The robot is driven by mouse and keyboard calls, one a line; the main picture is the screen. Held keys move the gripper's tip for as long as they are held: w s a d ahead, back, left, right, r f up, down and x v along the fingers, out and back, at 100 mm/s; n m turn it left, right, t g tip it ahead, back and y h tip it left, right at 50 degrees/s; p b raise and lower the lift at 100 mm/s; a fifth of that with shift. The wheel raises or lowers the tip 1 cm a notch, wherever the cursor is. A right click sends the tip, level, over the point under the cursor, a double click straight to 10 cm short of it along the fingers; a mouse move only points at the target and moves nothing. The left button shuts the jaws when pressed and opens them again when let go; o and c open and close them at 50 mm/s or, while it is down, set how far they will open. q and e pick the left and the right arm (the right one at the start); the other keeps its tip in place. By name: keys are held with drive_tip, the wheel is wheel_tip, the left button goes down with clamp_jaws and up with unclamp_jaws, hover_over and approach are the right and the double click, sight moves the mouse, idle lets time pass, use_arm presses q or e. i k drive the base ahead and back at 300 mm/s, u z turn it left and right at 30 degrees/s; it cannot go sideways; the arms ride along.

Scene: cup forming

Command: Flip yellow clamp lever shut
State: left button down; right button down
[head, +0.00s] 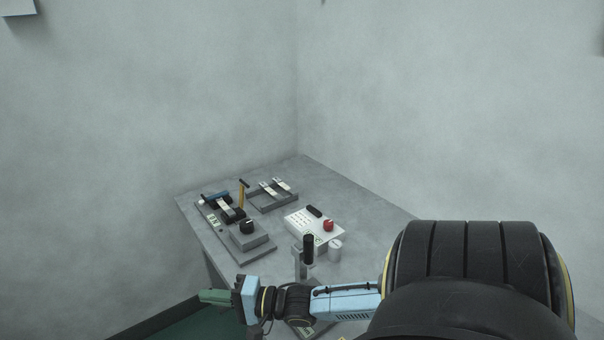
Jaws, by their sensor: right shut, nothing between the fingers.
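The yellow clamp lever (241,195) stands upright on the grey fixture (262,253) at the left of the table. It has a dark tip. My right gripper (204,296), with green fingers, is shut and empty. It points left near the table's front left edge, in front of the fixture and apart from the lever. My left gripper is not in view.
A white control box (301,224) with a red knob (328,225) stands right of the fixture. A black-topped handle (308,247) rises in front of it. A grey frame (265,201) lies behind. Bare table (345,197) is free at the back right, by the walls.

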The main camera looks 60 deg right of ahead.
sight(242, 187)
drive_tip(key=k, duration=0.3)
drive_tip(key=z, duration=1.1)
drive_tip(key=i, duration=1.65)
